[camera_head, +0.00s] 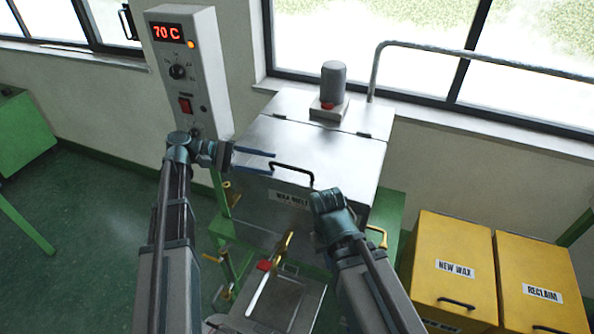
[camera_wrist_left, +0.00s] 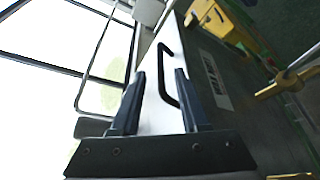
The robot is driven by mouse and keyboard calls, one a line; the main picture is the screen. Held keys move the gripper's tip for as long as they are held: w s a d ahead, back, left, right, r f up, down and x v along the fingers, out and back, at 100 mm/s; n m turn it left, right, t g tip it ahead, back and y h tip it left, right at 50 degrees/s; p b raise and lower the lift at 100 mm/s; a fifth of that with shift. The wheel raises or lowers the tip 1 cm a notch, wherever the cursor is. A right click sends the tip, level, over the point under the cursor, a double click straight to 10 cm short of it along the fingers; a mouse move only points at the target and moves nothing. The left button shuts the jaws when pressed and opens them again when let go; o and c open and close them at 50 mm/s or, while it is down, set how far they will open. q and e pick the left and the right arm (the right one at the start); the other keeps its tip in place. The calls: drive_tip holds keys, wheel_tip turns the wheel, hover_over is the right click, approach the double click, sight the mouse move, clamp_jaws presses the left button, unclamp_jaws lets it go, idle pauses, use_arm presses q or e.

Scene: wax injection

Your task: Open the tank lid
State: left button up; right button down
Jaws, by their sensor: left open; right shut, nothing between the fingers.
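The silver wax melt tank (camera_head: 262,215) stands against the wall. Its lid (camera_head: 315,150) lies flat and closed, with a dark bar handle (camera_head: 292,167) at its front edge. My left gripper (camera_head: 272,163) is open, coming from the left with its fingertips at the handle's left end. In the left wrist view the handle (camera_wrist_left: 162,75) shows between the two open fingers (camera_wrist_left: 160,75); I cannot tell whether they touch it. My right gripper (camera_head: 328,203) is in front of the tank's right side, below the lid edge; its fingertips are hidden by the wrist.
A grey motor (camera_head: 333,82) stands on the tank's rear, behind the lid hinges. A control box (camera_head: 185,75) reading 70 C is at left. Yellow bins (camera_head: 455,250) stand at right. Brass valves (camera_head: 285,243) and a small metal table (camera_head: 290,305) are in front.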

sight(289, 167)
use_arm(q)
drive_tip(key=b+x, duration=0.1)
drive_tip(key=x, duration=0.8)
clamp_jaws()
idle(1.3)
